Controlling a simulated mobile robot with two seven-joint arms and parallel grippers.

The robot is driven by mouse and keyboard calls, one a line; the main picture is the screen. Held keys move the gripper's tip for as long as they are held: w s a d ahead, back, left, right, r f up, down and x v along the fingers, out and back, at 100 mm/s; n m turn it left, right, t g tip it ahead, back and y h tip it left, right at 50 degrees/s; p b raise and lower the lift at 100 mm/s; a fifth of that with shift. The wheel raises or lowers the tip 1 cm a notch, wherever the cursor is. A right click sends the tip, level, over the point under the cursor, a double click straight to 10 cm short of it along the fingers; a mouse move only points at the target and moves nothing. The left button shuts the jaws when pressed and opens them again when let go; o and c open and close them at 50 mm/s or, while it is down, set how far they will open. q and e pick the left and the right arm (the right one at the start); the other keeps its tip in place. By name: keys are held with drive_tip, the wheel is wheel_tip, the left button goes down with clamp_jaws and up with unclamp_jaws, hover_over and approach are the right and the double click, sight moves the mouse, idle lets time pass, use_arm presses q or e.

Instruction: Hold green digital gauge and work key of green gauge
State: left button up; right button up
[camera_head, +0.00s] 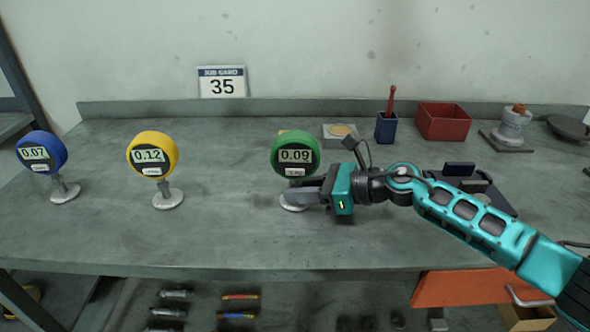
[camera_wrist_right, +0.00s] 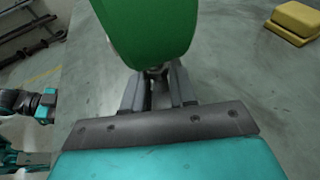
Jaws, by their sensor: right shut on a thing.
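The green digital gauge (camera_head: 295,150) stands upright on a small round foot on the bench, its display reading 0.09. A small light key strip shows below its display. My right gripper (camera_head: 290,193) reaches in from the right, low at the gauge, and is shut on its stem. In the right wrist view the fingers (camera_wrist_right: 158,88) close on the stem below the green gauge body (camera_wrist_right: 150,30), seen from behind or the side; its face is hidden there.
A yellow gauge (camera_head: 152,156) reading 0.12 and a blue gauge (camera_head: 41,153) reading 0.07 stand to the left. A job card (camera_head: 222,82) shows 35. Behind are a blue cup (camera_head: 386,127) and red bin (camera_head: 444,121). The bench front centre is clear.

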use_arm(q)
clamp_jaws()
idle(1.6)
